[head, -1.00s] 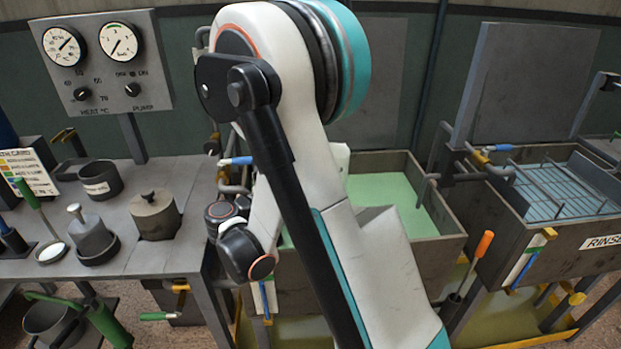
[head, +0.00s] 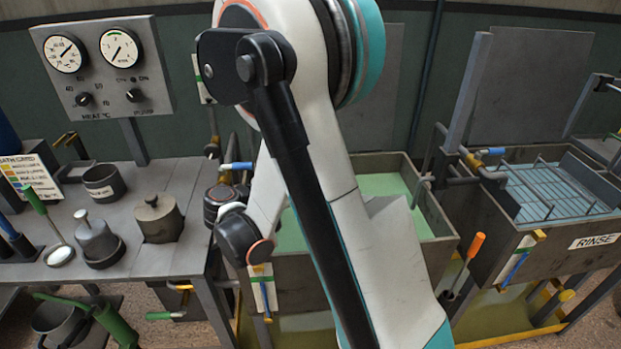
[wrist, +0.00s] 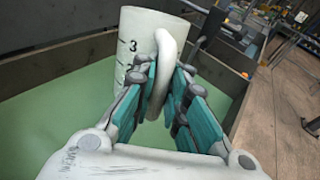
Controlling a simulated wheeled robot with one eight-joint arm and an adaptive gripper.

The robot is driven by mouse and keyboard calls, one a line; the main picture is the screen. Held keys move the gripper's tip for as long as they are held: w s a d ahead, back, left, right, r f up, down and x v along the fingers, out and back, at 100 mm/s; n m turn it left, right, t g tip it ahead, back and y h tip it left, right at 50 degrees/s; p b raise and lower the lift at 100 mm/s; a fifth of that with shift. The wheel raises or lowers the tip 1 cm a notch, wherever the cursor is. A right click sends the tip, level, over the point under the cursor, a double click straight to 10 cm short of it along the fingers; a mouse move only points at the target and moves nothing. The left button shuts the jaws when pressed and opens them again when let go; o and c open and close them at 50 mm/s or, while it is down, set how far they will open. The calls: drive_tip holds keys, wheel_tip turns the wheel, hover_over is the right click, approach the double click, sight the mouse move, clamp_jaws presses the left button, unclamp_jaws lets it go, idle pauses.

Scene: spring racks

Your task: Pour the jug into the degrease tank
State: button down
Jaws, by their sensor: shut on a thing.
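The jug (wrist: 133,55) is white with dark scale marks and a loop handle (wrist: 165,65). In the wrist view my gripper (wrist: 163,95) is shut on that handle, with the jug just beyond the fingers. The jug is over a grey-walled tank of green liquid (wrist: 50,135). In the head view the green-filled tank (head: 405,164) stands in the middle, partly behind my arm. No degrease label shows on it. My arm hides my gripper there.
The rinse tank (head: 545,245), with a wire rack (head: 560,190), stands to the right. A bench (head: 135,235) with pots and a ladle is at left, under a gauge panel (head: 105,65). An orange-handled tool (head: 465,262) stands between the tanks.

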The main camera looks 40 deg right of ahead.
drive_tip(key=shift+a+r+y+p, duration=0.2)
drive_tip(key=shift+r+y+p, duration=1.5)
drive_tip(key=shift+p, duration=2.6)
drive_tip(key=shift+w+d+r+n+g+y+p, duration=0.2)
drive_tip(key=shift+d+r+y+p, duration=0.5)
drive_tip(key=shift+p, duration=1.45)
drive_tip(key=shift+s+d+r+n+g+y+p, duration=0.2)
drive_tip(key=shift+r+y+p, duration=0.9)
drive_tip(key=shift+p, duration=1)
drive_tip(key=shift+w+d+r+n+g+y+p, duration=0.1)
drive_tip(key=shift+w+d+r+g+y+p, duration=0.25)
drive_tip(key=shift+r+y+p, duration=1.2)
drive_tip(key=w+d+g+y+p, duration=0.1)
drive_tip(key=d+y+p, duration=0.1)
drive_tip(key=d+y, duration=0.5)
drive_tip(key=shift+w+d+r+n+g, duration=0.3)
drive_tip(key=shift+r+g, duration=0.05)
drive_tip(key=shift+r, duration=0.1)
